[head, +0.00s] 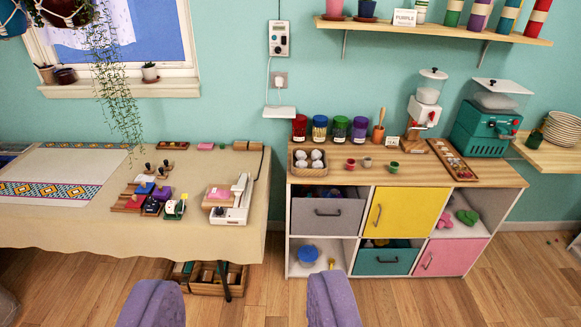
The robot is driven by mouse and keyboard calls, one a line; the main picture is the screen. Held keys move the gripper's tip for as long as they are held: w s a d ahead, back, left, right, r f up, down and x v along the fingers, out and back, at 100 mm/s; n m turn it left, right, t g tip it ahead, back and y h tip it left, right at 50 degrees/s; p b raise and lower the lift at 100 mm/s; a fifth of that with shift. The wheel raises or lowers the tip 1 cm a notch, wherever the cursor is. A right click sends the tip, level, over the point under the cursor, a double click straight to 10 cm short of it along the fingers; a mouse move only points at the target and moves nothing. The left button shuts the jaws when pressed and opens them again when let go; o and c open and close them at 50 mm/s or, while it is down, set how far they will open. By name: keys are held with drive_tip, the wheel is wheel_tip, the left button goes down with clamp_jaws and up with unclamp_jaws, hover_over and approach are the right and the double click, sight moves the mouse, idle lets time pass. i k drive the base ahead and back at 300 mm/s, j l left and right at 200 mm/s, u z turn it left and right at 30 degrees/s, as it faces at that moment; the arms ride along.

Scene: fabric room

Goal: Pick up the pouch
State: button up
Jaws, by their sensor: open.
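I cannot make out for certain which thing is the pouch. Small soft-looking shapes that I cannot identify are a blue rounded item (308,254) in the lower left cubby and a green item (467,217) in the upper right cubby of the cabinet. My gripper (243,281) shows as two purple fingers at the bottom edge. They are wide apart with nothing between them, well short of the table and cabinet.
A cloth-covered table (90,228) at left holds stamps and a white press (232,205). A cabinet (480,183) at right carries jars, a basket (303,170) and two grinders. Crates (207,288) sit under the table. Wooden floor (395,303) is open in front of the cabinet.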

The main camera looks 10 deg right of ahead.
sight(350, 162)
drive_tip(key=i+z, duration=0.1)
drive_tip(key=i, duration=0.4)
drive_tip(key=i+j+z, duration=0.1)
drive_tip(key=i, duration=0.35)
drive_tip(key=i+j+z, duration=0.1)
drive_tip(key=i, duration=0.4)
drive_tip(key=i+j+z, duration=0.15)
drive_tip(key=i, duration=0.3)
drive_tip(key=i+j+z, duration=0.15)
drive_tip(key=i+z, duration=0.15)
drive_tip(key=i, duration=0.25)
drive_tip(key=i+j+z, duration=0.3)
drive_tip(key=i, duration=0.2)
drive_tip(key=i+j+z, duration=0.3)
drive_tip(key=i, duration=0.2)
